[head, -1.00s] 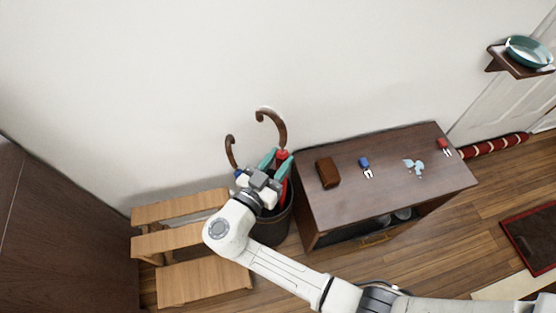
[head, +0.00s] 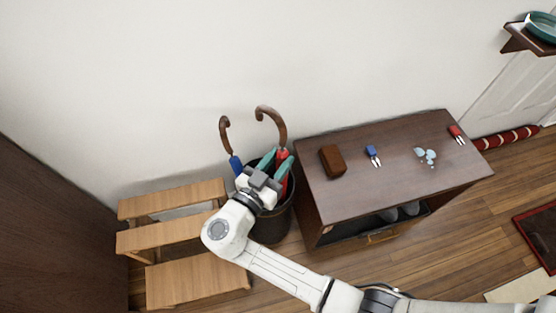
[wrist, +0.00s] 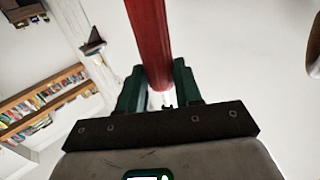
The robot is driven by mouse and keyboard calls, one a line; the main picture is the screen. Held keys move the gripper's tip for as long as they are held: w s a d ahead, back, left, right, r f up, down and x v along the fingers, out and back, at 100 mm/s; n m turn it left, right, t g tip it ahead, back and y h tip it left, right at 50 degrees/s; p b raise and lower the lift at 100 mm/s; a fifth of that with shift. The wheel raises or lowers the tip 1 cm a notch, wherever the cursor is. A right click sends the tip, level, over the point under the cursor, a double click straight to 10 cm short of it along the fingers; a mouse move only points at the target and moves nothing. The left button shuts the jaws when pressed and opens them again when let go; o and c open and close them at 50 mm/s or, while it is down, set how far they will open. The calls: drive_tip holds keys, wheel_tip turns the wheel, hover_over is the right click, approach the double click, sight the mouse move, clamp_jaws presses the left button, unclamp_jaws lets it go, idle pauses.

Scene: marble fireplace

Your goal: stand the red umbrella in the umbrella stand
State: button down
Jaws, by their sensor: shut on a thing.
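The red umbrella (head: 283,154), with a curved brown handle, is upright with a slight tilt above the dark umbrella stand (head: 270,229). My gripper (head: 275,160) is shut on it below the handle, over the stand's opening. In the wrist view, the red shaft (wrist: 149,35) runs between the green fingers of my gripper (wrist: 159,88). My wrist hides much of the stand's mouth, and I cannot see the umbrella's lower end. A blue umbrella (head: 235,165) with a brown crook leans at the stand's left side.
A stepped wooden stool (head: 170,243) stands left of the stand. A dark wood cabinet (head: 400,160) is close on the right, with a brown box (head: 332,160) and small items on top. The white wall (head: 200,60) is behind.

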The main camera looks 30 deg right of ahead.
wheel_tip(320, 180, down, 9)
drive_tip(key=b, duration=0.9)
drive_tip(key=shift+f, duration=0.15)
drive_tip(key=c, duration=0.7)
unclamp_jaws()
drive_tip(key=shift+a, duration=0.1)
drive_tip(key=v, duration=1)
drive_tip(key=shift+s+a, duration=0.2)
drive_tip(key=shift+a, duration=0.05)
idle(0.5)
